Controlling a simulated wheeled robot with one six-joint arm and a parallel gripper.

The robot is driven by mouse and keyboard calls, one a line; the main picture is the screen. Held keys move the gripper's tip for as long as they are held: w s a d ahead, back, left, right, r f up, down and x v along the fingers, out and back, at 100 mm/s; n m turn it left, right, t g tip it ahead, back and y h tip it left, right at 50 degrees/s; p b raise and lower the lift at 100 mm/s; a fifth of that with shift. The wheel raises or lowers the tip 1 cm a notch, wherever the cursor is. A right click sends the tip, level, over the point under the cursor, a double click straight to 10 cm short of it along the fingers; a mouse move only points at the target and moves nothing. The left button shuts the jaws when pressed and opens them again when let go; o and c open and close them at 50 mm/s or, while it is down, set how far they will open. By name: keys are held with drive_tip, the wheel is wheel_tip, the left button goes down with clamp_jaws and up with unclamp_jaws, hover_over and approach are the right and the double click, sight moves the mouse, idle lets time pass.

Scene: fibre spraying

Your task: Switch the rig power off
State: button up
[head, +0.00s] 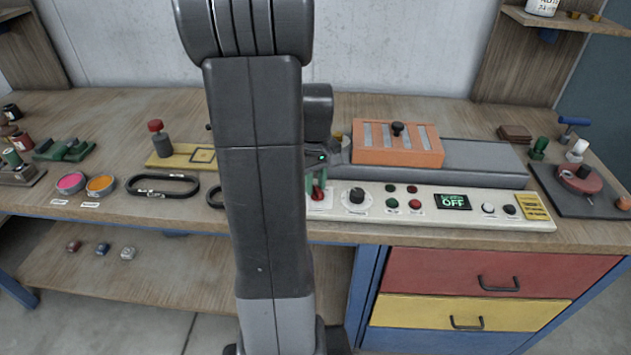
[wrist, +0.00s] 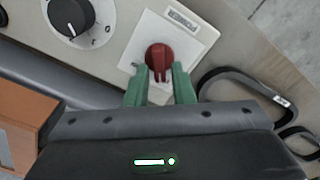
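The red rotary power knob (wrist: 159,58) sits on a white square plate (wrist: 190,38) with a label reading "POWER" upside down in the wrist view. In the head view the red knob (head: 318,195) is at the left end of the long white control panel (head: 385,222), partly hidden by my gripper. My gripper (wrist: 158,76) has green fingers, one on each side of the knob's lower part, with a small gap visible on both sides. It looks open. A dark display (head: 453,202) on the panel shows green text, "OFF" in its lower line.
A dial (head: 357,198) is just right of the red knob, then small red and green buttons. An orange slotted box (head: 397,143) stands behind the panel. A black belt loop (wrist: 240,85) lies close beside the knob plate. My arm hides the bench middle.

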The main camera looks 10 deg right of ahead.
drive_tip(key=shift+o, duration=0.6)
drive_tip(key=shift+r, duration=0.3)
wheel_tip(320, 180, up, 13)
drive_tip(key=shift+p, duration=0.3)
wheel_tip(320, 180, down, 13)
drive_tip(key=shift+f+b, duration=0.15)
drive_tip(key=shift+b, duration=0.15)
drive_tip(key=shift+f, duration=0.2)
drive_tip(key=shift+m, duration=0.3)
